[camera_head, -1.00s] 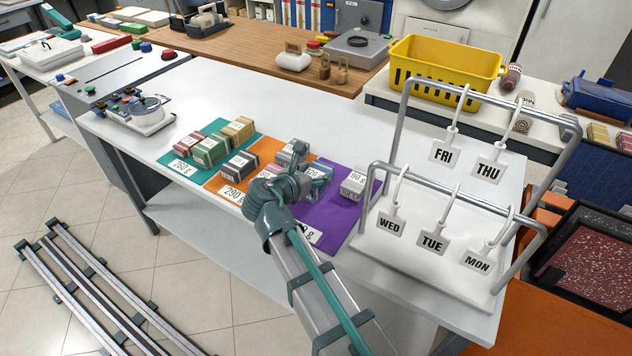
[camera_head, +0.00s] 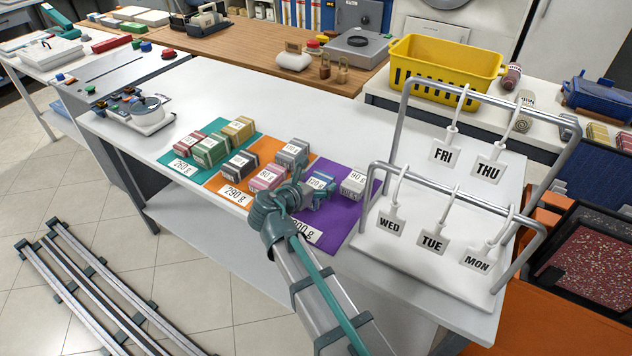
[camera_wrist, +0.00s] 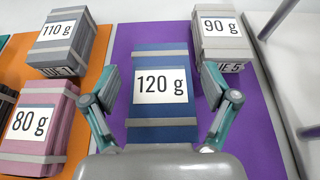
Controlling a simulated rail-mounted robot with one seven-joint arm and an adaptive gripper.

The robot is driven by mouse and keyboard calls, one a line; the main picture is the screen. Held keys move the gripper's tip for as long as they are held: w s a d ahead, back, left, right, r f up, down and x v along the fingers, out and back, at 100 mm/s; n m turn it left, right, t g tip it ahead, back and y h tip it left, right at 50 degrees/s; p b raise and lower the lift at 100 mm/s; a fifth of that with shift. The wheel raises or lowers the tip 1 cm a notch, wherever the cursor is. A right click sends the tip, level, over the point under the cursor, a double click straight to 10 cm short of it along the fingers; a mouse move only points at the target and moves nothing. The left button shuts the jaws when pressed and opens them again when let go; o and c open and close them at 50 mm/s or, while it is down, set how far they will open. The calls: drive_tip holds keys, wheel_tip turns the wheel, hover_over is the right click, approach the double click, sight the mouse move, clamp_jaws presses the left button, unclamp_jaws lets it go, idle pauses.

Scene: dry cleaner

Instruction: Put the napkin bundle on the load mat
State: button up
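A blue bundle (camera_wrist: 170,65) labelled 120 g, with grey bands, lies on the purple mat (camera_head: 318,218). It also shows in the head view (camera_head: 322,180), partly behind my gripper. My gripper (camera_wrist: 160,85) is open and empty, with one finger on each side of the blue bundle, apparently clear of it. A grey bundle (camera_wrist: 222,40) labelled 90 g is on the purple mat's right side. A pink bundle (camera_wrist: 38,122) labelled 80 g and a grey one (camera_wrist: 72,42) labelled 110 g sit on the orange mat (camera_head: 217,184). I cannot tell which bundle is the napkins.
A teal mat (camera_head: 170,158) labelled 260 g holds red, green and tan bundles at the left. A metal rack (camera_head: 400,130) with weekday tags stands to the right on a white base (camera_head: 400,270). A scale (camera_head: 145,118) is at the table's left end. The table behind the mats is clear.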

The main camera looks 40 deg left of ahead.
drive_tip(key=shift+r, duration=0.1)
drive_tip(key=shift+s+r, duration=0.15)
drive_tip(key=v, duration=1)
drive_tip(key=shift+s+r, duration=0.15)
drive_tip(key=shift+s, duration=0.25)
drive_tip(key=shift+o, duration=0.5)
drive_tip(key=shift+s+r, duration=0.2)
drive_tip(key=shift+s, duration=0.2)
drive_tip(key=shift+w, duration=0.1)
